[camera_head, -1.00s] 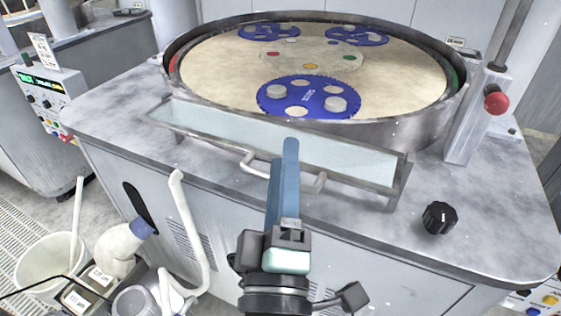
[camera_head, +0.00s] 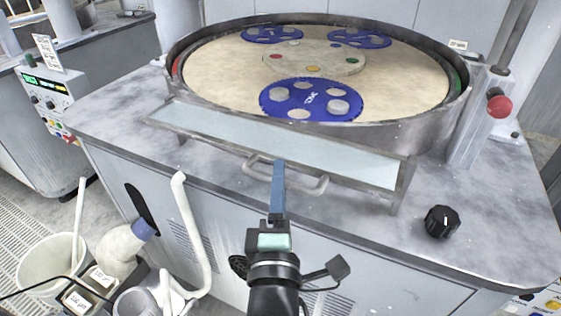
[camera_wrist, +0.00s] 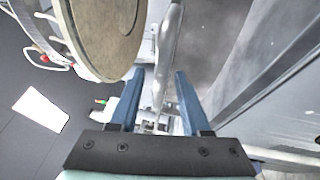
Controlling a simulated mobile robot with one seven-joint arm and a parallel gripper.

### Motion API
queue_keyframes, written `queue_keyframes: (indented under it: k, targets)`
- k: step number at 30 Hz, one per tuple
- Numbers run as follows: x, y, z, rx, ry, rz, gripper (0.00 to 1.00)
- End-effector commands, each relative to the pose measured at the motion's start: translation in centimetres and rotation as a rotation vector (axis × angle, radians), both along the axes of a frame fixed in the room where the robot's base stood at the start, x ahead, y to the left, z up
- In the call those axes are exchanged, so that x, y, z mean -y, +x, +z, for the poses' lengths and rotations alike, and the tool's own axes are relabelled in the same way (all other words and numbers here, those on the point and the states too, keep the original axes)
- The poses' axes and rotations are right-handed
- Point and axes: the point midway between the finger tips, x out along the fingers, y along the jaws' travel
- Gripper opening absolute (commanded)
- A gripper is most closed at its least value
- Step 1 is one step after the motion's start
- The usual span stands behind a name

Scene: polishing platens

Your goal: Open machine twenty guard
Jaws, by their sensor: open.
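The guard (camera_head: 388,170) is a clear panel in a grey metal frame, lying tilted along the front of the round polishing machine. Its grey bar handle (camera_head: 318,186) sticks out from the front edge. My gripper (camera_head: 278,165) is at the handle's middle in the head view, its fingers hiding part of it. In the wrist view, my gripper (camera_wrist: 156,80) is open, its blue fingers apart. A grey bar, apparently the handle (camera_wrist: 166,50), runs between them. I cannot tell whether a finger touches it.
The tan platen (camera_head: 400,80) with blue carriers (camera_head: 312,98) is behind the guard. A black knob (camera_head: 441,221) and a red button (camera_head: 499,106) are at right. A white hose (camera_head: 188,220) and a bucket (camera_head: 45,265) are at lower left.

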Motion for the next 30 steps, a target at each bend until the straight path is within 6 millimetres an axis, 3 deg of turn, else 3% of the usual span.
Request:
queue_keyframes:
  k: [7,19,20,27,30]
  targets:
    - [-0.1,3.0,0.5,0.001,0.000,-0.001,0.47]
    - [-0.2,3.7,0.6,0.000,0.000,0.000,0.47]
    - [-0.2,3.7,0.6,0.000,0.000,0.000,0.45]
    - [-0.2,3.7,0.7,0.002,0.000,0.000,0.02]
    - [-0.2,3.7,0.8,0.004,0.000,0.000,0.00]
